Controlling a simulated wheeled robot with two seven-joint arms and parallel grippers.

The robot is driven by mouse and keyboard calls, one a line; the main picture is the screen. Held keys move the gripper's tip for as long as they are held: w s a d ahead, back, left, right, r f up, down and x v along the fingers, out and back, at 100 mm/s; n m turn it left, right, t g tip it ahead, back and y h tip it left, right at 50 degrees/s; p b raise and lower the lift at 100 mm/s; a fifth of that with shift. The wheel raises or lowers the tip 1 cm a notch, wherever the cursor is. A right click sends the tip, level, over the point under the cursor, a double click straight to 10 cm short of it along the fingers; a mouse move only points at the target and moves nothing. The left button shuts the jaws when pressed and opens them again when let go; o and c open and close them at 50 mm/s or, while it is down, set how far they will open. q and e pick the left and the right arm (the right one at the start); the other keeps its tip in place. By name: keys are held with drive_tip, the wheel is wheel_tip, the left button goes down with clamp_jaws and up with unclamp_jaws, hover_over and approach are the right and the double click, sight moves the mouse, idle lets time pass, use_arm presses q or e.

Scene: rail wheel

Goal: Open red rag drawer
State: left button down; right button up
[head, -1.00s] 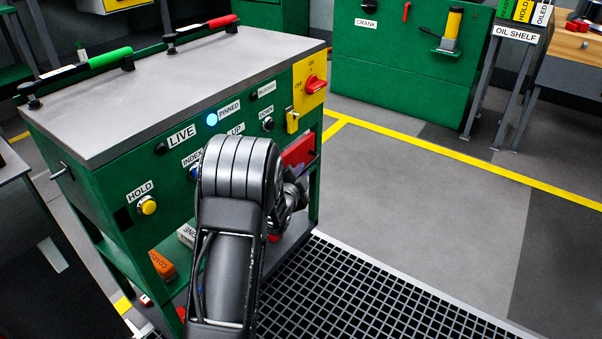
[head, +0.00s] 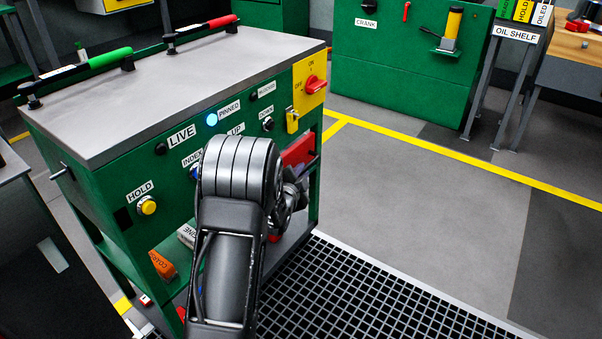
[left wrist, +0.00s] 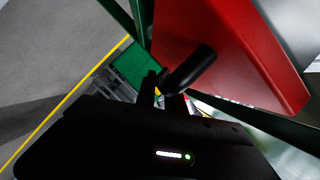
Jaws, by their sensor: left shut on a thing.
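The red drawer (head: 298,150) is in the green cabinet at its right end, partly hidden by my left arm in the head view. In the left wrist view the red drawer (left wrist: 225,55) fills the upper right, with a dark bar handle (left wrist: 192,67) standing out from it. My left gripper (left wrist: 165,92) is shut on the handle, its dark fingers at the bar's near end. In the head view my left arm hides the fingers. How far the drawer stands out of the cabinet is hard to tell. My right gripper is not in view.
The green cabinet (head: 110,195) carries buttons, labels and a red rotary switch (head: 315,85) above the drawer. An orange block (head: 162,265) sits on its lower shelf. A dark floor grating (head: 350,290) lies in front. Grey floor to the right is clear.

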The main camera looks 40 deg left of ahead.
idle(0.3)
use_arm(q)
drive_tip(key=d+p, duration=0.2)
drive_tip(key=d, duration=1.3)
drive_tip(key=shift+d, duration=0.15)
drive_tip(key=shift+w, duration=0.1)
drive_tip(key=c, duration=1.4)
unclamp_jaws()
drive_tip(key=shift+c, duration=0.2)
drive_tip(key=p+v, duration=0.2)
drive_tip(key=v, duration=0.5)
drive_tip(key=shift+s+p, duration=0.35)
drive_tip(key=shift+p, duration=0.05)
